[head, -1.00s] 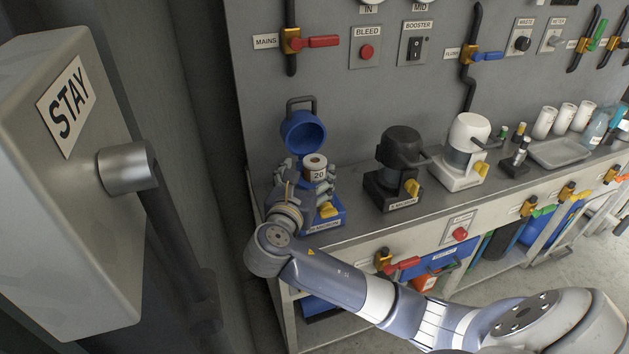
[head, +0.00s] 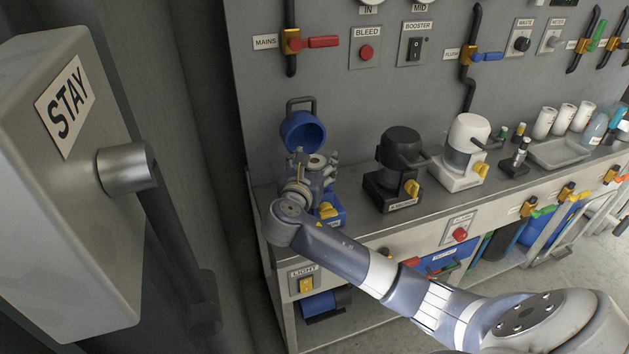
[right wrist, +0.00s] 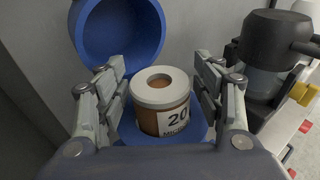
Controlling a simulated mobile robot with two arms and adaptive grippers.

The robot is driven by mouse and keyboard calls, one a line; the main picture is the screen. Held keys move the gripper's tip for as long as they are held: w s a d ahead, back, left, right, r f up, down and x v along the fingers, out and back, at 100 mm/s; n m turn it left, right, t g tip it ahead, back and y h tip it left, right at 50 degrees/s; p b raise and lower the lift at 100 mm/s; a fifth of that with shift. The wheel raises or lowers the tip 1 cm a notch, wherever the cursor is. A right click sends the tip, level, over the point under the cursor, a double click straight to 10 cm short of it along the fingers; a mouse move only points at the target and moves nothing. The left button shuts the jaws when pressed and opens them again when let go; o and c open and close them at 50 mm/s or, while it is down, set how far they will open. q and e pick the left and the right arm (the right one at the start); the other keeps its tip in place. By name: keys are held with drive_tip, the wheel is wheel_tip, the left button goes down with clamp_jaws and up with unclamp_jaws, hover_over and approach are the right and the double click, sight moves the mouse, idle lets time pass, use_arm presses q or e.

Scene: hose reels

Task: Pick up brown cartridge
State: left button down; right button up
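The brown cartridge (right wrist: 162,103) has a pale ring-shaped top and a white label reading "20". It stands upright in the blue housing (right wrist: 210,137), whose blue lid (right wrist: 118,38) is swung open behind it. In the head view the cartridge's top (head: 317,161) shows past my right gripper (head: 316,165). In the right wrist view my right gripper (right wrist: 162,95) is open, with one finger on each side of the cartridge and gaps between them. My left gripper is not in view.
A black-topped unit (head: 400,150) and a white-topped unit (head: 466,140) stand to the right on the grey bench (head: 350,222). A grey box marked STAY (head: 70,180) is at the left. Valves and switches line the wall panel behind.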

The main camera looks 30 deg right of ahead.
drive_tip(key=c, duration=0.9)
clamp_jaws()
drive_tip(key=shift+r, duration=0.1)
